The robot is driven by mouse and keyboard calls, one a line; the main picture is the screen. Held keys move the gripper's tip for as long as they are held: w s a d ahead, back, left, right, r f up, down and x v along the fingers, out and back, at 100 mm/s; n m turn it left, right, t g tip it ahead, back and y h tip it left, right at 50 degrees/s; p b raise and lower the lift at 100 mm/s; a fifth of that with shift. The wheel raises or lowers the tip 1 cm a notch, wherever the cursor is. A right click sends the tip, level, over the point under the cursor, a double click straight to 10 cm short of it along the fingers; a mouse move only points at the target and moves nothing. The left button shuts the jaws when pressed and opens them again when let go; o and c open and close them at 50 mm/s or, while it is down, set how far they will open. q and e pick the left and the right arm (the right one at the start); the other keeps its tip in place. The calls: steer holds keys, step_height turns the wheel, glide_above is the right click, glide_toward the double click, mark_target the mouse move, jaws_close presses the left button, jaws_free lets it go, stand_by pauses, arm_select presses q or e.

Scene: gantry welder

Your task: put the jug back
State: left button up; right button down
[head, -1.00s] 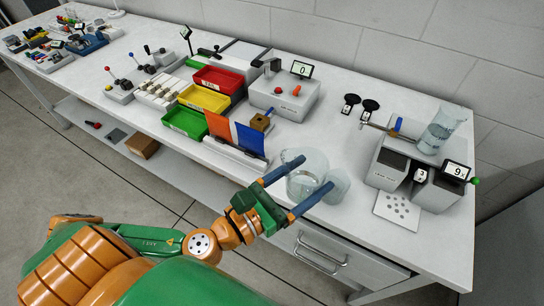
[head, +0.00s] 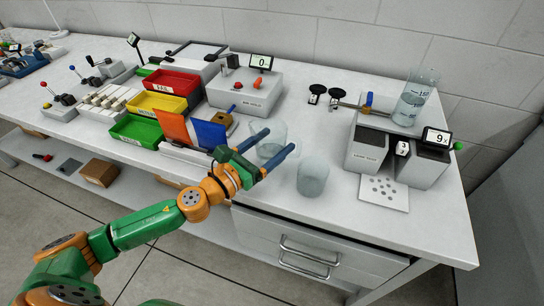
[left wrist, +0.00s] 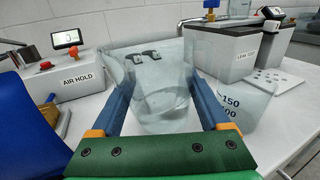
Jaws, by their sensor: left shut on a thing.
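A clear glass jug (head: 270,141) with some water in it is between the two blue fingers of my left gripper (head: 278,143), which is shut on it. In the left wrist view the jug (left wrist: 160,92) stands upright between the fingers, its water low inside. I cannot tell whether its base touches the bench. A smaller clear beaker (head: 312,179) stands on the bench to the right of the jug, close to the front edge; it also shows in the left wrist view (left wrist: 238,106) with printed marks. My right gripper is not in view.
Orange and blue panels (head: 208,134) stand just left of the gripper. Behind are the air hold box (head: 250,90) and several coloured bins (head: 160,103). Bench between beaker and unit is clear.

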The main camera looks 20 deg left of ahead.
mark_target(262, 162)
arm_select(q)
step_height(262, 162, down, 4)
steer(key=shift+r+b, duration=0.2)
steer(key=shift+b, duration=0.7)
steer(key=shift+r, duration=0.2)
steer(key=o, duration=1.5)
steer(key=shift+f, duration=0.1)
steer(key=shift+r+p, duration=0.2)
steer(key=shift+p, duration=0.1)
steer(key=shift+s+a+f, duration=0.2)
steer(key=shift+s, duration=0.05)
steer(key=b+v, duration=0.4)
steer(key=v, duration=0.4)
steer(key=shift+f, duration=0.1)
steer(key=shift+s, duration=0.35)
steer(key=v, duration=0.1)
steer(key=b+v, duration=0.1)
steer(key=shift+s+a+r, duration=0.25)
steer(key=shift+s, duration=0.1)
